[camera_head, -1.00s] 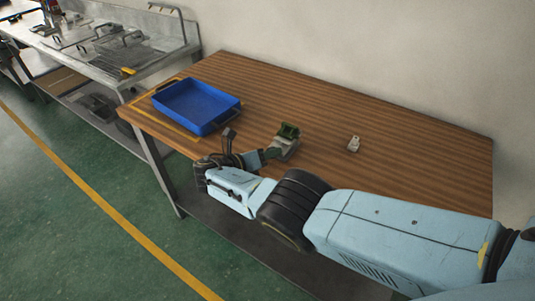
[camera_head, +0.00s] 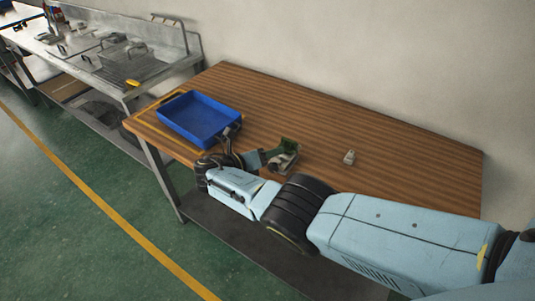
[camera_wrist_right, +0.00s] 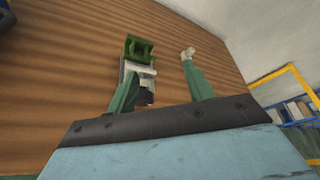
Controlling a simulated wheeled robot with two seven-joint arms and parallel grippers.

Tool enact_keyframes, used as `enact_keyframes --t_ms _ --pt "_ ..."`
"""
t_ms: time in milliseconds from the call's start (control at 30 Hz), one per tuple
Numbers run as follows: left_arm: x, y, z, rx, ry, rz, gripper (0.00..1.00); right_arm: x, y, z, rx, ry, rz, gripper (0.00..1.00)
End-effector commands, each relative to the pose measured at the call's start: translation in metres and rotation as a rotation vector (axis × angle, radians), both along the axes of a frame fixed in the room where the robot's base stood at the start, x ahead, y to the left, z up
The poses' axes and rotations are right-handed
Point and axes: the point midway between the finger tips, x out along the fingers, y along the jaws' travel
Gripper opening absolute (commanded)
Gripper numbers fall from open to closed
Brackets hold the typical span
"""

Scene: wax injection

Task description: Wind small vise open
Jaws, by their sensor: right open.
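The small vise (camera_head: 284,160) stands on the wooden table, pale grey with a green part on top. It also shows in the right wrist view (camera_wrist_right: 136,68), with the green part at its far end. My right gripper (camera_head: 252,145) is beside the vise, on its left in the head view. In the right wrist view its two green fingers (camera_wrist_right: 163,88) are spread apart. The near, dark end of the vise lies close to the left finger, and I cannot tell if they touch. Nothing is held. My left gripper is not in view.
A blue tray (camera_head: 165,121) sits at the table's left end. A small pale part (camera_head: 349,157) stands on the table right of the vise; it also shows in the right wrist view (camera_wrist_right: 188,53). The table's right half (camera_head: 420,170) is mostly clear, with a wall behind.

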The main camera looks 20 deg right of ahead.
Motion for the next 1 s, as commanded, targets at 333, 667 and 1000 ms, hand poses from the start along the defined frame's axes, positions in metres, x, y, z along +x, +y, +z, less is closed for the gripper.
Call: enact_keyframes --t_ms 333,667,1000 --pt "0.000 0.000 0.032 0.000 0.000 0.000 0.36 0.000 0.000 0.034 0.001 0.000 0.001 0.52" --pt "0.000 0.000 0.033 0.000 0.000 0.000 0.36 0.000 0.000 0.036 0.001 0.000 0.001 0.52" --pt "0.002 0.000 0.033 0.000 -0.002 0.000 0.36 0.000 0.000 0.036 0.001 0.000 0.001 0.52"
